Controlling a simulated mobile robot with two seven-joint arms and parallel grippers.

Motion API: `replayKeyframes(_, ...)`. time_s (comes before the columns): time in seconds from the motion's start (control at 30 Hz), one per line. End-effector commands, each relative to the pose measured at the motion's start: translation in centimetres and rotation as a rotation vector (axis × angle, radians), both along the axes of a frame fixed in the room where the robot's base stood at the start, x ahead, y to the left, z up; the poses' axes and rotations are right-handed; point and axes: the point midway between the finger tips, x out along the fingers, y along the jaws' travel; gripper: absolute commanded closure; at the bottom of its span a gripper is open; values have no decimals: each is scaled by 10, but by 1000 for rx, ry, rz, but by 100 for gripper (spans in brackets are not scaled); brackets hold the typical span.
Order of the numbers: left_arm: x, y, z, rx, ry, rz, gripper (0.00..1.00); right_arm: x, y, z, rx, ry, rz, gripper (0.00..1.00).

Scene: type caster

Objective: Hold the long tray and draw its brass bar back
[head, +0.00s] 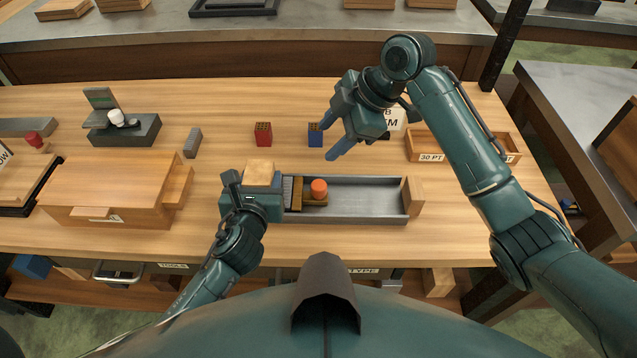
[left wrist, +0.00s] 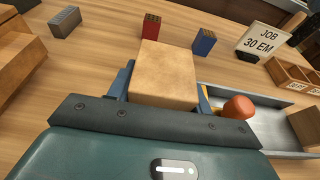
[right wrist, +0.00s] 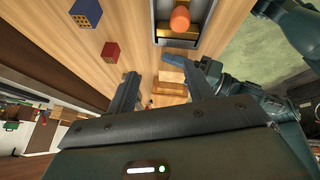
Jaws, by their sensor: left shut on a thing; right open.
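The long tray (head: 365,213) is a grey metal channel near the front middle of the table, with a wooden block (head: 413,196) at its right end. My left gripper (head: 258,182) is shut on the pale wooden end block (left wrist: 163,75) of the tray. My right gripper (head: 333,139) is open and empty above the table, behind the tray. The orange knob also shows in the right wrist view (right wrist: 180,19), apart from the right fingers.
A red block (head: 263,134) and a blue block (head: 315,135) stand behind the tray. A job card (head: 391,118) and a wooden box marked 30 PT (head: 430,146) are at back right. A wooden cabinet (head: 115,190) and grey block (head: 193,143) are left.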

Motion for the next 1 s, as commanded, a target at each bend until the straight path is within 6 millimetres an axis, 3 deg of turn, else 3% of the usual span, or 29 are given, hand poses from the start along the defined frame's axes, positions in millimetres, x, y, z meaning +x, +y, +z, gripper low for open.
replayKeyframes(0.1, 0, -1, 0, -4, 0, 0, 74, -2, -10, -8, -86, 117, 29, 48)
replayKeyframes(0.33, 0, 0, 0, -3, 0, 0, 74, -7, -16, -17, -149, 207, 53, 48)
replayKeyframes(0.47, 0, 0, 0, -3, 0, 0, 74, -9, -10, -33, -149, 209, 55, 48)
replayKeyframes(0.8, 0, 0, 0, -3, -1, 1, 74, -16, 15, -95, -148, 210, 53, 48)
replayKeyframes(1.0, 0, 0, 1, -3, -1, 1, 74, -17, 24, -117, -147, 206, 52, 48)
